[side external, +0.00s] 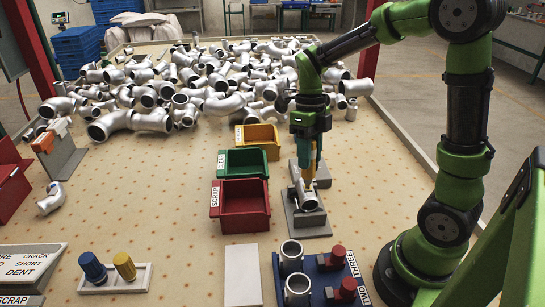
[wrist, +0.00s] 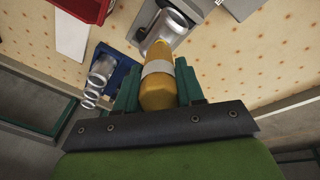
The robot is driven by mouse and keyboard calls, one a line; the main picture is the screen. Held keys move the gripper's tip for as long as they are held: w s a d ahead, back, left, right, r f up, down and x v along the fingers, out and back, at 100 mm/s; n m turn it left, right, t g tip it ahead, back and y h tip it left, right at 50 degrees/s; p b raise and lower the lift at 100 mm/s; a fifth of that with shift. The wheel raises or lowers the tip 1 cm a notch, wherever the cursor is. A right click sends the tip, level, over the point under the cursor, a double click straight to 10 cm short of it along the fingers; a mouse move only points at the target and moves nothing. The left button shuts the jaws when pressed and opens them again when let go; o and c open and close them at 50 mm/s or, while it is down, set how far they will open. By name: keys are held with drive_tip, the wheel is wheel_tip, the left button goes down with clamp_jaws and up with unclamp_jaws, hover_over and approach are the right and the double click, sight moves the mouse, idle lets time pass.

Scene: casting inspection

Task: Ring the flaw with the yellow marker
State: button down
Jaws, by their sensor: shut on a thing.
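My gripper (side external: 309,140) is shut on the yellow marker (side external: 309,172) and points it down over a silver pipe casting (side external: 306,198). In the wrist view the yellow marker (wrist: 158,92), with its pale band, sits between the teal fingers of my gripper (wrist: 158,75). Its far end overlaps the near part of the casting (wrist: 172,25). I cannot tell whether the tip touches the metal. The casting lies in a grey fixture (side external: 312,229). No flaw or ring mark can be made out; the marker and gripper hide part of the casting.
Red (side external: 240,222), green (side external: 244,170) and yellow (side external: 258,153) bins stand left of the fixture. A blue board (side external: 325,291) with upright pipes and red knobs is in front. A white rack (side external: 113,287) holds a blue and a yellow piece. Many castings (side external: 200,80) are heaped behind.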

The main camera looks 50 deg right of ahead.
drive_tip(key=shift+r, duration=3.5)
